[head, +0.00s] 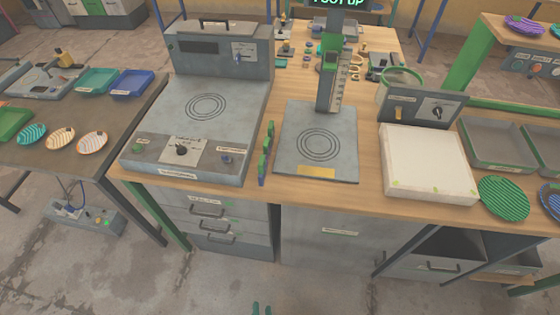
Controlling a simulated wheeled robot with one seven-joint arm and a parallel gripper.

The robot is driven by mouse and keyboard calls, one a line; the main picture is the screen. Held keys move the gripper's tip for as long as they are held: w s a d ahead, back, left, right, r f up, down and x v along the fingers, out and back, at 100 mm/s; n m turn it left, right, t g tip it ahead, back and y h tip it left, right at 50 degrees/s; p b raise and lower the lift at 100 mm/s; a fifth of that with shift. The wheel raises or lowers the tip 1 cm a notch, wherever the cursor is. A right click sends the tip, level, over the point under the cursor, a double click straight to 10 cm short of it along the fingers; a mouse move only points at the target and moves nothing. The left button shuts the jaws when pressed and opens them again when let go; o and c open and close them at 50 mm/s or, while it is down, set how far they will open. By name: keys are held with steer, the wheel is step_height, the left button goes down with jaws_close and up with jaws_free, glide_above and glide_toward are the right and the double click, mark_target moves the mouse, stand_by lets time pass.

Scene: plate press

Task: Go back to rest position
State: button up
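The rest of my gripper is out of view. The press (318,150) stands on the bench with a ringed square base, an upright column and a lit display cut off at the top. Its base plate is bare.
A grey machine with a ringed plate (205,103) stands left of the press. A white block (428,160) and a green ribbed plate (503,198) are to the right. A side table (70,150) holds trays and striped plates. The floor before the drawers (215,225) is clear.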

steer(key=s+d+r+n+t, duration=0.1)
steer(key=d+r, duration=0.1)
steer(key=r, duration=0.7)
steer(key=s+d+r+n+t+h, duration=0.1)
steer(key=s+d+r+n+t, duration=0.1)
steer(key=r, duration=0.7)
steer(key=s+d+r+n+t, duration=0.1)
steer(key=r+n+t, duration=0.1)
steer(key=r, duration=0.7)
steer(key=shift+s+d+h, duration=0.3)
steer(key=shift+d+h, duration=0.1)
